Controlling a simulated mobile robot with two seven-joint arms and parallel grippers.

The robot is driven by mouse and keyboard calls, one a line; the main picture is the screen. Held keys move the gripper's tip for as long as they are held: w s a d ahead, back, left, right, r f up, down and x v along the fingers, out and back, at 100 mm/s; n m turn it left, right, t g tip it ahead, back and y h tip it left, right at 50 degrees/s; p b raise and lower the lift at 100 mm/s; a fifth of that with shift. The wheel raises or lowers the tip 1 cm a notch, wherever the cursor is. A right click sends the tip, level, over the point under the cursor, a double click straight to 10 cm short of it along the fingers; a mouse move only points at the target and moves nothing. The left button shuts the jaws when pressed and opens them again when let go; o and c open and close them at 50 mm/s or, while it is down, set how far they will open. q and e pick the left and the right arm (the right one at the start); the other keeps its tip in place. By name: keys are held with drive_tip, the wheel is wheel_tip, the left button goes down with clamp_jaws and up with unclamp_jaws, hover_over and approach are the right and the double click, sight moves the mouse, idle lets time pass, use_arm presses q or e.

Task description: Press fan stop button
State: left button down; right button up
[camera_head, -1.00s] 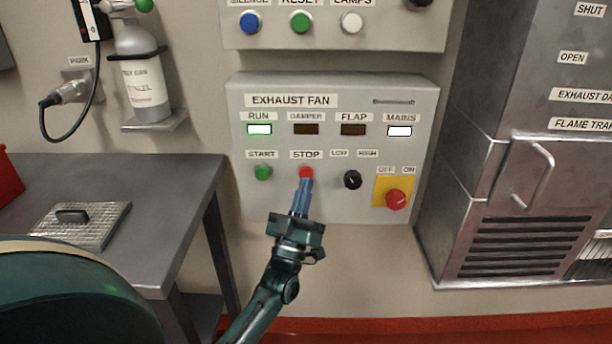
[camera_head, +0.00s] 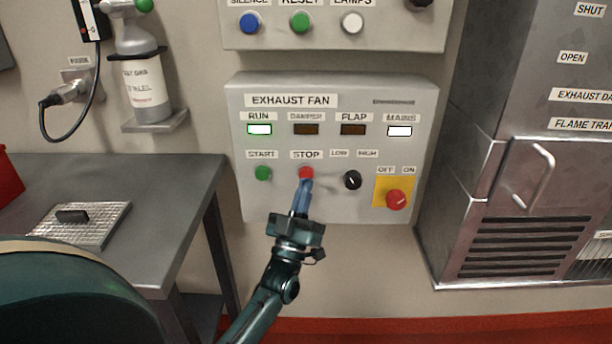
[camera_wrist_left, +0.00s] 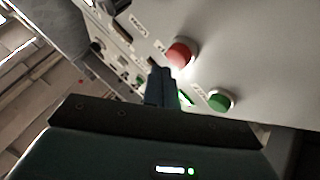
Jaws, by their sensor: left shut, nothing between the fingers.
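The red stop button (camera_head: 306,172) sits under the STOP label on the grey exhaust fan panel (camera_head: 290,205). My left gripper (camera_head: 306,183) is shut and empty, its blue fingertips just below the button in the head view. The red button also shows in the left wrist view (camera_wrist_left: 181,53), with the fingertips (camera_wrist_left: 155,72) beside its left side and a small gap visible. I cannot tell whether they touch it in the head view. The RUN lamp (camera_head: 260,130) is lit green and the MAINS lamp (camera_head: 400,132) is lit white. My right gripper is not in view.
The green start button (camera_head: 263,173) is left of stop; a black knob (camera_head: 352,180) and a red switch on a yellow plate (camera_head: 396,199) are to the right. A metal bench (camera_head: 150,190) stands at left, a steel cabinet (camera_head: 530,180) at right.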

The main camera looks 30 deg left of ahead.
use_arm(q)
drive_tip(key=shift+w+a, duration=0.1)
idle(0.3)
drive_tip(key=shift+w+a, duration=0.15)
drive_tip(key=shift+w, duration=0.15)
drive_tip(key=shift+w+a+b, duration=0.2)
drive_tip(key=shift+w+b, duration=0.15)
drive_tip(key=shift+b, duration=0.1)
idle(0.5)
drive_tip(key=shift+w+a, duration=0.15)
drive_tip(key=shift+w, duration=0.05)
idle(0.5)
drive_tip(key=shift+s+d+p, duration=0.45)
drive_tip(key=shift+s+d, duration=0.15)
drive_tip(key=shift+s, duration=0.35)
